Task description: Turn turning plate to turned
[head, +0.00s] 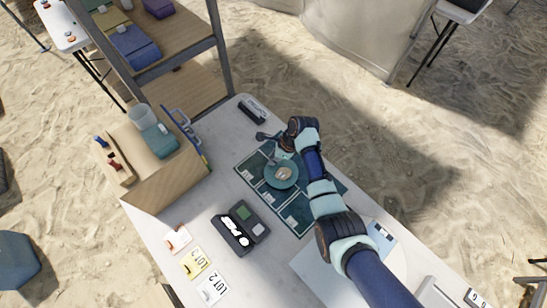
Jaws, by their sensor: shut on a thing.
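The turning plate (281,183) is a round teal disc on a dark green sectioned mat (295,219) on the white table. A small pale, roundish object (284,173) rests on it. My arm reaches in from the lower right, and my gripper (273,153) is at the plate's far edge. It is shut on the plate's edge there. The fingertips are small and partly hidden, so the exact contact is hard to see.
An open dark case (240,227) with pale pieces lies in front of the mat. Several lot cards (194,263) lie near the left edge. A wooden box (158,172) stands at the left, below a shelf (170,67). A dark item (252,109) lies at the far corner.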

